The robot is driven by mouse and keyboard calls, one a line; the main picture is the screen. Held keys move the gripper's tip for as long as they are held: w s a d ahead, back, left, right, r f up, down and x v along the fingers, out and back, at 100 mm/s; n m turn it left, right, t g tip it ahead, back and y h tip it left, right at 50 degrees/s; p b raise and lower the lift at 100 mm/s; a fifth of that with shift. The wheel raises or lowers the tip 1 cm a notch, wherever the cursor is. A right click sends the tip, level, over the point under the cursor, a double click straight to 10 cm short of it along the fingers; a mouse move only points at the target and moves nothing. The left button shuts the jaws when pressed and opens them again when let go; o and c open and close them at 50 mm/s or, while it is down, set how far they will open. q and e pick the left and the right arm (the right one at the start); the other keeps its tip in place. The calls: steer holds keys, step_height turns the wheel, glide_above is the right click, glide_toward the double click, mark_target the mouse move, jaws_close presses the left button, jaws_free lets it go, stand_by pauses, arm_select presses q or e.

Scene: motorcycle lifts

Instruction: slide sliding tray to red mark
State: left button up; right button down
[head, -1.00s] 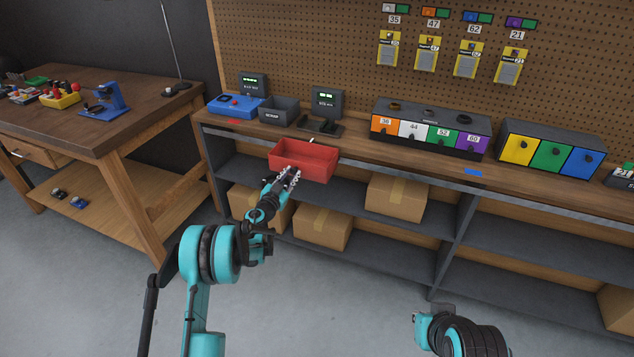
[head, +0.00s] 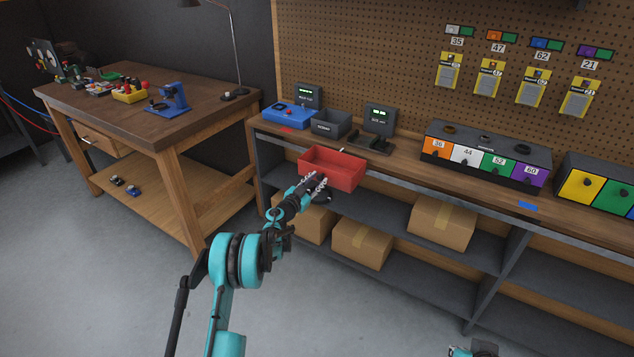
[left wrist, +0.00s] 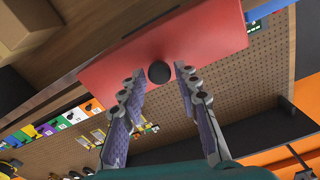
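The red sliding tray (head: 332,172) sits at the front edge of the bench, below the two small displays. The red mark (head: 287,130) lies on the bench top, slightly left of the tray. My left gripper (head: 314,183) is at the tray's front, toward its left side. In the left wrist view, my left gripper (left wrist: 160,73) is open, with a finger on each side of the black knob (left wrist: 159,72) on the red front panel (left wrist: 215,35). Small gaps show beside the knob.
A blue box with a red button (head: 290,113) and a dark bin (head: 331,123) stand behind the tray. A blue mark (head: 528,206) lies farther right on the edge. A wooden table (head: 150,135) stands left.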

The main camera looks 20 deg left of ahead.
stand_by(0.3)
arm_select(q)
steer(key=v, duration=1.2)
